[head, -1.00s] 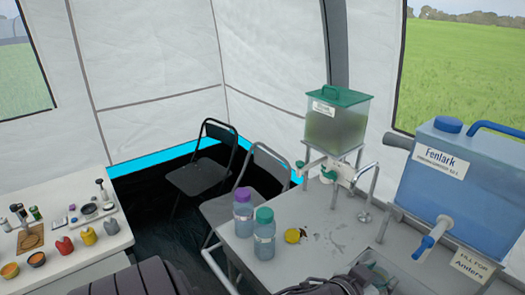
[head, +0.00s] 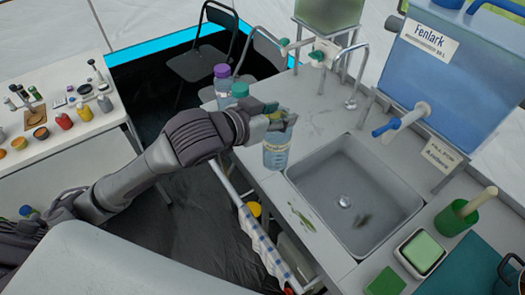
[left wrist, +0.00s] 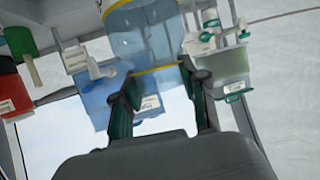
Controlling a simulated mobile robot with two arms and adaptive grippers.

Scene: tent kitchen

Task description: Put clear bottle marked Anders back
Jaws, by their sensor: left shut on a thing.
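My left gripper (head: 272,118) is shut on a clear bottle (head: 276,152) near its top. The bottle is upright, with a pale label whose writing is too small to read, beside the left edge of the sink. I cannot tell whether its base touches the counter. The left wrist view shows the clear bottle (left wrist: 145,35) between the two fingers of my left gripper (left wrist: 162,90), with a yellow band by the fingers. A purple-capped bottle (head: 222,85) and a green-capped bottle (head: 240,90) stand behind the gripper, partly hidden. My right gripper is out of view.
The grey sink (head: 350,190) is right of the held bottle. The blue Fenlark tank (head: 445,75) and its tap stand behind. A green cup (head: 457,216) and a green-topped box (head: 422,250) stand at right. Folding chairs (head: 205,60) and a table (head: 75,145) are at left.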

